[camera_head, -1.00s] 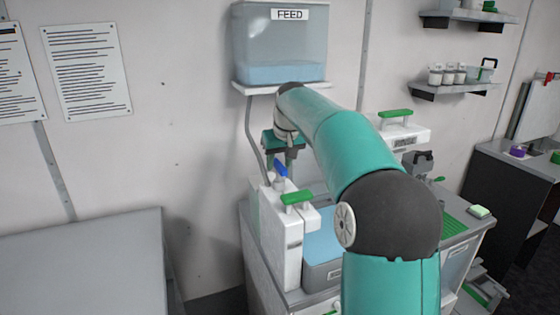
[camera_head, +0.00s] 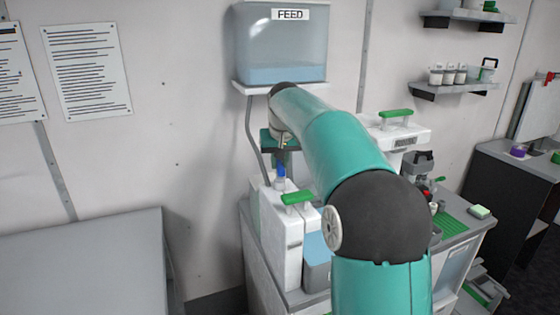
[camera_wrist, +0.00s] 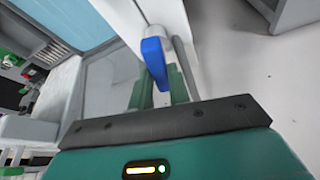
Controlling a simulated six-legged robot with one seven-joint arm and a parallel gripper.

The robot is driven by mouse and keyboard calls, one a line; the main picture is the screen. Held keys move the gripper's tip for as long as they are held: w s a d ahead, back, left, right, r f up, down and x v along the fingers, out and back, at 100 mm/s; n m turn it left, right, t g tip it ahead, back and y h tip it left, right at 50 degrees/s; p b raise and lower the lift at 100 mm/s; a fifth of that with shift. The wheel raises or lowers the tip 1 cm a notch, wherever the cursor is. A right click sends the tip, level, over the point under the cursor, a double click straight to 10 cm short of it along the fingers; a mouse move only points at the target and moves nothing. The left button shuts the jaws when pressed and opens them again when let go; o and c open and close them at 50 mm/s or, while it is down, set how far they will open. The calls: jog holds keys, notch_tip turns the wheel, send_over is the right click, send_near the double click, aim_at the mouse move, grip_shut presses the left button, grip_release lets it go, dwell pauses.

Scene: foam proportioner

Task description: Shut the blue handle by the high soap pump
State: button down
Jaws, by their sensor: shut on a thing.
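The blue handle (camera_head: 281,171) stands at the top of the tall white housing at the back left of the bench, below the feed tank. It looks roughly upright in the head view. In the wrist view the blue handle (camera_wrist: 154,55) lies at the green fingers, on a pale metal fitting. My gripper (camera_head: 281,160) reaches down from above and is shut on the handle; the wrist view shows its fingers (camera_wrist: 160,88) close around the handle's end. The white pump housing (camera_head: 280,230) with a green top lever (camera_head: 297,198) stands just in front. My arm hides part of the bench.
The clear FEED tank (camera_head: 280,45) sits on a wall shelf above my gripper, with a grey hose (camera_head: 250,130) running down. Another white unit with a green lever (camera_head: 397,113) stands to the right. A grey table (camera_head: 80,260) is at left, with a gap between.

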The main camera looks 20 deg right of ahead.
jog(key=m, duration=0.2)
jog(key=m+h, duration=0.1)
jog(key=m, duration=0.1)
jog(key=shift+a+h, duration=0.2)
jog(key=shift+h, duration=0.1)
jog(key=m+g+h, duration=0.1)
jog(key=m, duration=0.3)
jog(key=shift+w, duration=0.1)
jog(key=m+g, duration=0.1)
jog(key=m, duration=0.2)
jog(key=shift+w+a+m+g+h, duration=0.1)
jog(key=shift+m+g+h, duration=0.2)
jog(key=shift+g+h, duration=0.1)
jog(key=shift+m+g, duration=0.7)
jog(key=shift+m, duration=1.2)
jog(key=c, duration=1.3)
grip_release()
jog(key=shift+w, duration=0.1)
